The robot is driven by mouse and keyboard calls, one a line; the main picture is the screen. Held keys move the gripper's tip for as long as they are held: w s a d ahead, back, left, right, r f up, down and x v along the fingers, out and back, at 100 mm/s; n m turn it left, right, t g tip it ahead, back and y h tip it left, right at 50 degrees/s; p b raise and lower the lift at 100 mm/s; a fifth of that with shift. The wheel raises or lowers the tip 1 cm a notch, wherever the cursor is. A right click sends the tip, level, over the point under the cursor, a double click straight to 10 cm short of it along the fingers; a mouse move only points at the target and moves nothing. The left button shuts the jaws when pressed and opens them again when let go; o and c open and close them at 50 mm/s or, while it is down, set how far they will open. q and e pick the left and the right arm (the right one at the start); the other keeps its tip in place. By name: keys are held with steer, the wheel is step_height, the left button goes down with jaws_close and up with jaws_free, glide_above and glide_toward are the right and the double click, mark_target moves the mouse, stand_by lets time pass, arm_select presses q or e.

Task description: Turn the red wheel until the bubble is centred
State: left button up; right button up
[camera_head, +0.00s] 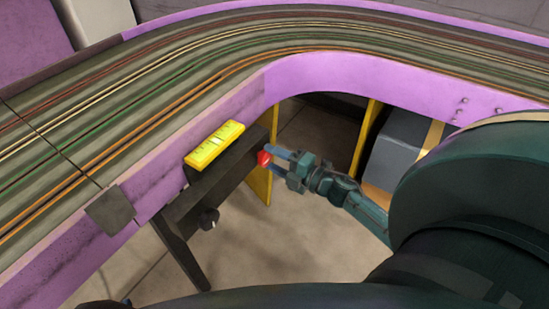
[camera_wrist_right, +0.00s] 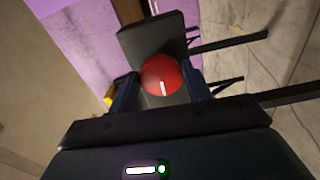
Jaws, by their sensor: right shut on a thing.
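The red wheel (camera_head: 264,158) sits at the right end of a dark bracket bar under the purple track edge. In the right wrist view the red wheel (camera_wrist_right: 163,76) shows a white mark pointing toward the bottom of the picture. My right gripper (camera_head: 270,158) is shut on the wheel, with one finger on each side of it (camera_wrist_right: 160,90). The yellow level (camera_head: 214,146) rests along the bracket beside the track. Its vial shows pale green near the middle, but the bubble is too small to place. My left gripper is not in view.
The purple slot track (camera_head: 380,80) curves across the back. A dark leg (camera_head: 185,250) and a black knob (camera_head: 209,218) are below the bracket. A grey box (camera_head: 398,150) stands under the track at right, near yellow supports (camera_head: 365,138). Bare floor lies below.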

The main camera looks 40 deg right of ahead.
steer(key=o, duration=1)
steer(key=shift+c, duration=0.2)
steer(key=p+v, duration=0.1)
steer(key=v, duration=1.2)
